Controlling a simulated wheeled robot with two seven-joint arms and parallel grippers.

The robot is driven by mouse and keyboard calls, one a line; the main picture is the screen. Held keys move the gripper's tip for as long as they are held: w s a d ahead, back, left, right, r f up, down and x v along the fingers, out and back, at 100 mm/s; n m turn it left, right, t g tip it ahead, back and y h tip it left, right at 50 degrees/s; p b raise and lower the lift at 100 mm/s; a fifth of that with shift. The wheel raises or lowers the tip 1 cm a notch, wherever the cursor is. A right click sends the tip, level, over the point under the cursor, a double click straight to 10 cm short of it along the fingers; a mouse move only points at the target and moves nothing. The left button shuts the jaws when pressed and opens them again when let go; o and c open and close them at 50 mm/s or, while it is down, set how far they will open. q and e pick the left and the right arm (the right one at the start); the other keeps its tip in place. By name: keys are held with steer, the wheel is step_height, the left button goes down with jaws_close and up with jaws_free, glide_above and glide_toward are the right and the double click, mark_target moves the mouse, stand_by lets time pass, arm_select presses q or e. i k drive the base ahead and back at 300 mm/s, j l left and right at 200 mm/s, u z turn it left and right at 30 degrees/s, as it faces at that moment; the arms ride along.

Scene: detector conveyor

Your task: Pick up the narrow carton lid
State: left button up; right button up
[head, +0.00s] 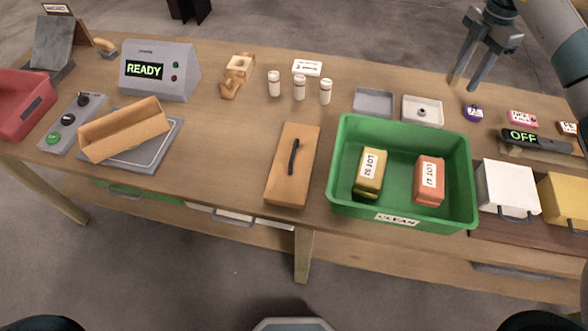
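A narrow tan lid (305,141) with a black bar handle (293,157) on top lies flat on the table, left of the green bin. A long open tan carton (126,132) sits tilted in the picture on a grey plate (152,157) at the left. My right gripper (462,85) is at the upper right, above the table's back part, far from the lid. Its two fingers are apart with nothing between them. My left gripper is out of view.
A green bin (345,198) marked CLEAN holds a yellow block (369,174) and an orange block (429,181), right of the lid. A grey READY device (160,71), white bottles (299,88) and small trays (374,101) stand behind. Table space left of the lid is clear.

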mark_target(288, 181)
steer(key=k, duration=1.65)
